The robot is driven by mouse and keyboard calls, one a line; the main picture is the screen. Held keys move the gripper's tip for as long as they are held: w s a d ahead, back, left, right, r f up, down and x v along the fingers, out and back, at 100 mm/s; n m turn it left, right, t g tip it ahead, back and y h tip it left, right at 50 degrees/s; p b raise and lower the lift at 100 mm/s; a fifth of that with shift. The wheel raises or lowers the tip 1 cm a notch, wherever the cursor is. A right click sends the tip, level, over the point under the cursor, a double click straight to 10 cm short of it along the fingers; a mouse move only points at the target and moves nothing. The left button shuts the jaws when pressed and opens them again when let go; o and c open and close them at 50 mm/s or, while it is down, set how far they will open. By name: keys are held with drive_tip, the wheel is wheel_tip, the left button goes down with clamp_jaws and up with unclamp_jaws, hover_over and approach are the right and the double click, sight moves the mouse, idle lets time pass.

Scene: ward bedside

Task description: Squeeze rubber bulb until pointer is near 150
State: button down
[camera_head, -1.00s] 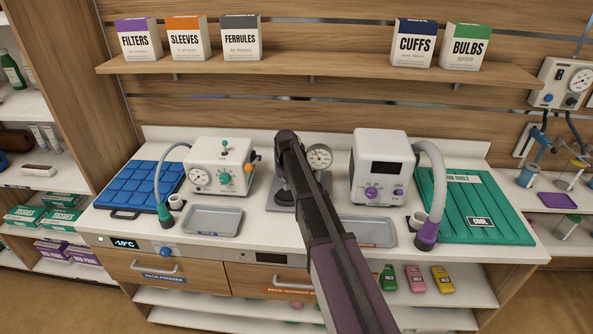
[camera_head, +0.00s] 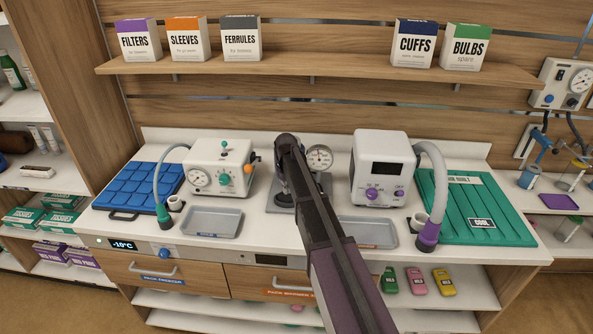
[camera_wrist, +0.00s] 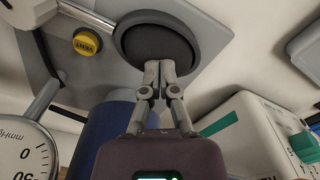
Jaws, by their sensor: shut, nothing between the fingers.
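The dark rubber bulb (camera_wrist: 152,40) shows as a round black pad near the top of the wrist view, on a grey base plate (camera_wrist: 215,25). My gripper (camera_wrist: 158,68) has its fingertips together over the bulb's near edge, with nothing between them. Whether they press on it is unclear. The round pressure gauge (camera_head: 319,158) stands just right of my arm in the head view; its pointer reading is too small to make out. Part of its dial (camera_wrist: 22,158) shows in the wrist view, without a visible pointer. My arm hides the bulb and gripper in the head view.
A yellow vent button (camera_wrist: 87,42) and a blue cylinder (camera_wrist: 100,130) lie near the bulb. On the counter, a white device (camera_head: 219,168) and grey tray (camera_head: 213,222) stand left; a white monitor (camera_head: 382,166) and green mat (camera_head: 475,215) stand right. A shelf (camera_head: 335,69) runs above.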

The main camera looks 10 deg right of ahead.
drive_tip(key=shift+r+p, duration=0.5)
drive_tip(key=shift+r, duration=0.2)
wheel_tip(320, 180, up, 6)
drive_tip(key=p, duration=0.6)
idle(0.3)
drive_tip(key=shift+s, duration=0.2)
drive_tip(key=s+f+m+b, duration=0.2)
drive_tip(key=s, duration=2.6)
drive_tip(key=shift+s+d, duration=0.3)
drive_tip(key=shift+d, duration=0.1)
idle(0.4)
